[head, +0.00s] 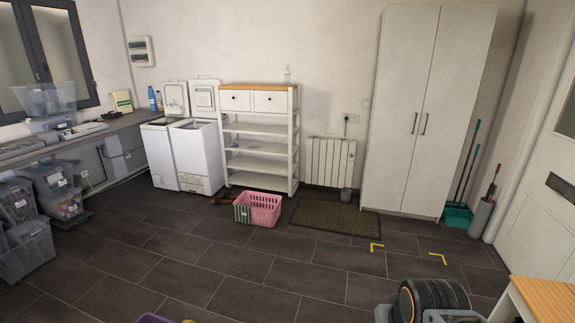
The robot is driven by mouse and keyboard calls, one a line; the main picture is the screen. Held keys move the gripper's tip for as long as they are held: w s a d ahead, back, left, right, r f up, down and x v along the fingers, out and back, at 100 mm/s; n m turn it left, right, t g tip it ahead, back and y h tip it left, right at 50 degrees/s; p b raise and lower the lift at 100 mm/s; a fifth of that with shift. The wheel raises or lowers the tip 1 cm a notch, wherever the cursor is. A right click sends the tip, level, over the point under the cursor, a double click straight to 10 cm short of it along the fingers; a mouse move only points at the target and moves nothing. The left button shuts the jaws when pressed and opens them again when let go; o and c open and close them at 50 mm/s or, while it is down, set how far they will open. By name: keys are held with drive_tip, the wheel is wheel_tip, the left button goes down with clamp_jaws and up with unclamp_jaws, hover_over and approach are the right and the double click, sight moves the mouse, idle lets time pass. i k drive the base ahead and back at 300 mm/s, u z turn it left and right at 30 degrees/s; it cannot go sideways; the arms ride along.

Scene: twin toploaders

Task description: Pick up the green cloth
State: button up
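A green striped cloth (242,214) hangs over the left end of a pink laundry basket (266,209). The basket stands on the dark tiled floor, in front of the white shelf unit. The cloth is small in this view, and its folds and any part inside the basket cannot be made out. My gripper is not in view, so its place relative to the cloth cannot be told.
Two open toploaders (184,155) stand behind the basket, left of the shelf unit (258,135). A doormat (335,217) lies to its right. Grey bins (28,250) stack at left. The middle floor is clear.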

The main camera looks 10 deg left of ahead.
sight(243, 213)
drive_tip(key=u, duration=0.5)
drive_tip(key=i, duration=2.1)
drive_tip(key=u, duration=0.7)
drive_tip(key=i, duration=3.35)
drive_tip(key=z, duration=0.1)
